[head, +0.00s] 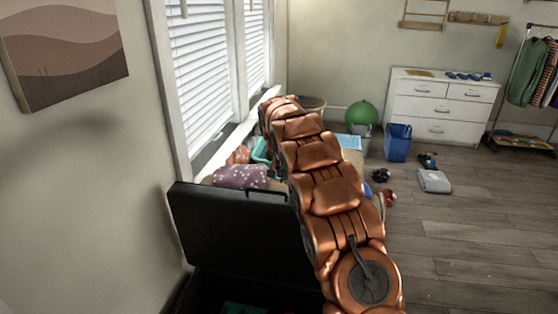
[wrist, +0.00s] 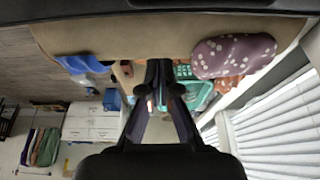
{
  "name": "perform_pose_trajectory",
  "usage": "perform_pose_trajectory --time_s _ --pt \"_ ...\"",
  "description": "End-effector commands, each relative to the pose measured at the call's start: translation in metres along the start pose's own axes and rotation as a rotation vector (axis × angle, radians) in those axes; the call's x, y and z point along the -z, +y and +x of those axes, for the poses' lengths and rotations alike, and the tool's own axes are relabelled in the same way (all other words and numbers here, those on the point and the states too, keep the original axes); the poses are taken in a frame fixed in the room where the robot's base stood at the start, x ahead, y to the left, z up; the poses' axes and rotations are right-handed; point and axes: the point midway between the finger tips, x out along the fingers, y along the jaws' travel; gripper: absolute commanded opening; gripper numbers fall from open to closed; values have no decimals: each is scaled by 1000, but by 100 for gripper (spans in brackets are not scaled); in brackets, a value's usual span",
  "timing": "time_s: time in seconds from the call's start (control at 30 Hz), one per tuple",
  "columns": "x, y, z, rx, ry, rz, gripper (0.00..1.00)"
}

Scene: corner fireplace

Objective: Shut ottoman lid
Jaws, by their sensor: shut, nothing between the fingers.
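The dark ottoman shows at the bottom of the head view, with its black lid (head: 240,232) raised and tilted open near the left wall. Its box (head: 205,292) below is dark inside, with a bit of green in it. My copper arm passes in front of the lid's right end and reaches away beyond it. My gripper (wrist: 161,72) shows in the wrist view, shut and empty, with its fingertips close together. In the head view my gripper is hidden behind the arm. A dark edge (wrist: 150,11) crosses the top of the upside-down wrist view; I cannot tell if it is the lid.
A purple spotted cushion (head: 241,177) and a teal basket (head: 261,151) lie by the window beyond the lid. A blue bin (head: 397,142) and a white dresser (head: 440,105) stand farther back. Small items, including a folded grey cloth (head: 434,181), lie on the floor. The right floor is mostly clear.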

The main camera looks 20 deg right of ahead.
Motion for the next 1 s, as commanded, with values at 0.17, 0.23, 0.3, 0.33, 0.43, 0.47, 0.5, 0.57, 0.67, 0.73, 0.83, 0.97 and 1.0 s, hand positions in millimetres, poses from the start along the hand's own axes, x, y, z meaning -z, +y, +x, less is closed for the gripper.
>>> perform_pose_trajectory --time_s 0.17,0.23,0.3,0.33,0.43,0.47,0.5,0.57,0.67,0.73,0.83,0.97,1.0 --pt "-8 0 11 -2 -3 -2 0" --pt "-12 0 12 -1 0 -2 0" --pt "-18 0 14 -1 -3 -2 0" --pt "-20 1 14 -2 -4 -1 0" --pt "-26 0 16 -1 -4 -2 0" --pt "-28 0 16 0 -3 -2 0" --pt "-30 0 17 0 -2 -2 0" --pt "-33 0 18 0 -2 -2 0" --pt "-37 0 19 -1 -2 -1 0" --pt "-38 0 19 -1 -2 -1 0" --pt "-39 0 19 0 -1 -1 0" --pt "-39 0 20 0 -1 -1 0" --pt "-39 0 20 0 -1 -1 0"
